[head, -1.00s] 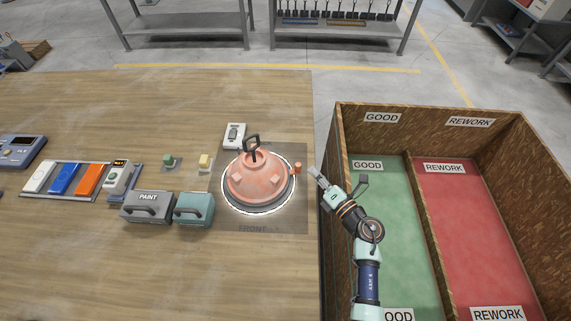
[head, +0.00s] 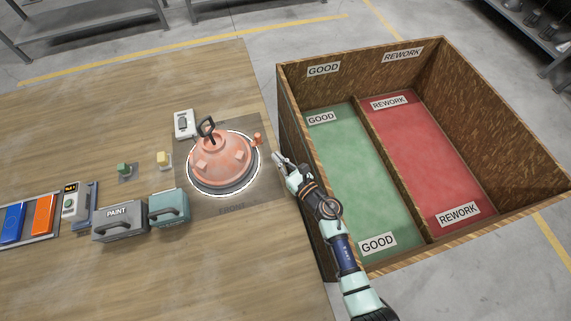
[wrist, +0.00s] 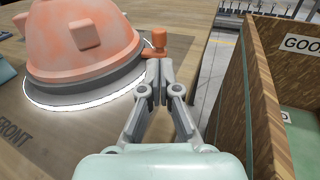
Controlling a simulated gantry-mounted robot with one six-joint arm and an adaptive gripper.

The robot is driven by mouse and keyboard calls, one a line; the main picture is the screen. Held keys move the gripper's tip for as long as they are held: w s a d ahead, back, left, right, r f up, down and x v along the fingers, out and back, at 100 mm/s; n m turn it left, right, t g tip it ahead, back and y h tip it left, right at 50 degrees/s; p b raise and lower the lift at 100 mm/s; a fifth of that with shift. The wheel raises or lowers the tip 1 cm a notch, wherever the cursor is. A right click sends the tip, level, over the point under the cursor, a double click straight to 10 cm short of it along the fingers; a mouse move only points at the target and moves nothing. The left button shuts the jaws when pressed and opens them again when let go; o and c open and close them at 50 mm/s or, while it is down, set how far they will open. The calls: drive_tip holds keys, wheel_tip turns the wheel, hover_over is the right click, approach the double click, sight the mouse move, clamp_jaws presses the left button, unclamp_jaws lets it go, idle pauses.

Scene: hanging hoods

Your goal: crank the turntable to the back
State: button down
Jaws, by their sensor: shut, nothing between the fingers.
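The turntable (head: 248,185) is a round grey disc with a lit white rim on a dark mat marked FRONT. A salmon-coloured hood (head: 222,160) with a dark loop handle sits on it. A small orange crank knob (head: 257,139) stands at the turntable's right rim. It also shows in the wrist view (wrist: 159,40). My gripper (head: 277,158) is shut and empty, just right of the turntable and on the front side of the knob. In the wrist view the closed fingertips (wrist: 159,66) appear right below the knob; I cannot tell whether they touch it.
A two-part bin stands right of the table, with a green GOOD side (head: 350,165) and a red REWORK side (head: 425,160). A grey PAINT box (head: 119,222) and a teal box (head: 169,208) stand left of the turntable. A white switch (head: 184,124) is behind it. The front table area is clear.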

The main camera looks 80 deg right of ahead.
sight(260, 139)
drive_tip(key=b+x, duration=0.1)
drive_tip(key=x, duration=0.6)
drive_tip(key=shift+w+d, duration=0.15)
drive_tip(key=shift+w, duration=0.15)
drive_tip(key=shift+d+b, duration=0.15)
drive_tip(key=shift+b, duration=0.15)
